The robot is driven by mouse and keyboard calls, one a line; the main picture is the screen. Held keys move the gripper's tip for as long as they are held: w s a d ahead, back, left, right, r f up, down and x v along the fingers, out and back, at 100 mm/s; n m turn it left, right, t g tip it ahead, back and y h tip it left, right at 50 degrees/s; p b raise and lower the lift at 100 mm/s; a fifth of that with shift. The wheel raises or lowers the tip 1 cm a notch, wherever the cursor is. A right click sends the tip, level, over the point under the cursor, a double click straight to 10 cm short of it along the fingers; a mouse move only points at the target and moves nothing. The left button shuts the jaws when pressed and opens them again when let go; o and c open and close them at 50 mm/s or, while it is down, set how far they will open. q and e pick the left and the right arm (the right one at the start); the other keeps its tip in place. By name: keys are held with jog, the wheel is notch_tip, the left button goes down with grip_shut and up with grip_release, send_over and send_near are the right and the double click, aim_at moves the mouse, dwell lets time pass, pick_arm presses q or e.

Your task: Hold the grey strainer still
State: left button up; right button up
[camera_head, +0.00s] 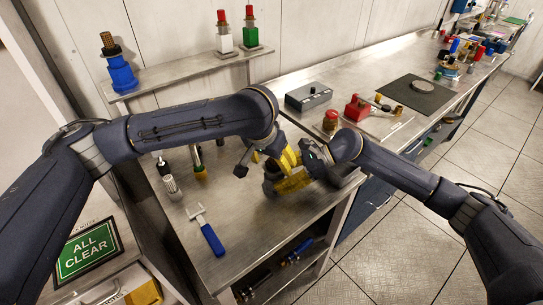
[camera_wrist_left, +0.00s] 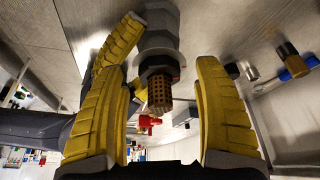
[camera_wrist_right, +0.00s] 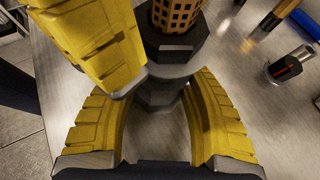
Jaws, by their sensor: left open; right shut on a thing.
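The grey strainer (camera_wrist_right: 172,60) has a faceted grey body with a perforated brass cylinder at one end. It also shows in the left wrist view (camera_wrist_left: 158,45), with the brass cylinder pointing toward that camera. My right gripper (camera_wrist_right: 165,95) is shut on its grey body, one yellow finger on each side. My left gripper (camera_wrist_left: 165,80) is open, its yellow fingers on either side of the brass end, with gaps visible. In the head view the left gripper (camera_head: 268,158) and right gripper (camera_head: 298,178) crowd together and mostly hide the strainer.
A blue-handled tool (camera_head: 208,232) and upright cylinders (camera_head: 170,185) stand or lie on the metal bench left of the grippers. A grey box (camera_head: 308,96) and red parts (camera_head: 356,108) are behind. A blue brass-topped strainer (camera_head: 120,73) stands on the back shelf.

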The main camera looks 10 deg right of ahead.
pick_arm(q)
jog(key=shift+w+d+f, duration=0.1)
jog(key=shift+f, duration=0.2)
jog(key=shift+c, duration=0.6)
grip_shut()
dwell(0.4)
